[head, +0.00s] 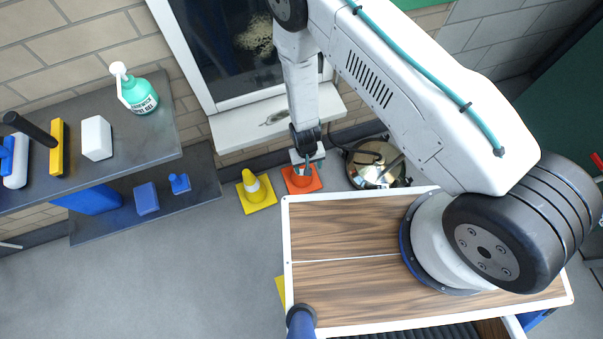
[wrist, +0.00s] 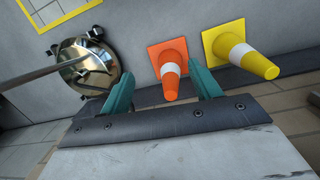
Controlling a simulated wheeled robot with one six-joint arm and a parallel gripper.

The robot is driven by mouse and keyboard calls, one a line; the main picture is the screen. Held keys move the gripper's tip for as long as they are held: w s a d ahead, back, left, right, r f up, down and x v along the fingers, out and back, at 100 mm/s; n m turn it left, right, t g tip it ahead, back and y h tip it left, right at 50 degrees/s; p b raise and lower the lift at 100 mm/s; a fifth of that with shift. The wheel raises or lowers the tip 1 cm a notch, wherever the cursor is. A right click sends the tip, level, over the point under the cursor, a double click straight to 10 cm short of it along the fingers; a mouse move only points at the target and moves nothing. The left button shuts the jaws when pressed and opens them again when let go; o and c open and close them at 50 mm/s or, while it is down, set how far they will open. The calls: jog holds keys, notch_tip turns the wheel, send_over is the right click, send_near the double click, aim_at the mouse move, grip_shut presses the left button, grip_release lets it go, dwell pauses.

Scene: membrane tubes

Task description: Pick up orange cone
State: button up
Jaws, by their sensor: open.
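The orange cone (wrist: 168,64) has a white band and a square orange base. In the wrist view it lies between the two teal fingers of my gripper (wrist: 163,92), nearer the right finger. The fingers are apart, and I cannot tell how far the cone's tip reaches between them. In the head view the orange cone (head: 311,184) stands on the floor below the window, and my gripper (head: 305,165) is over it, hiding much of it.
A yellow cone (head: 256,191) stands close on the left; it also shows in the wrist view (wrist: 239,53). A shiny metal round object (head: 375,174) is close on the right. The wall and window sill (head: 270,122) are just behind. Grey floor is free at lower left.

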notch_tip(320, 180, down, 12)
jog(key=d+r+t, duration=0.1)
jog(key=t, duration=0.2)
jog(key=m+t+y, duration=0.1)
jog(key=t, duration=0.4)
send_over(302, 168)
jog(key=x, duration=0.6)
jog(key=shift+w+f, duration=0.2)
jog(key=shift+f, duration=0.05)
grip_shut()
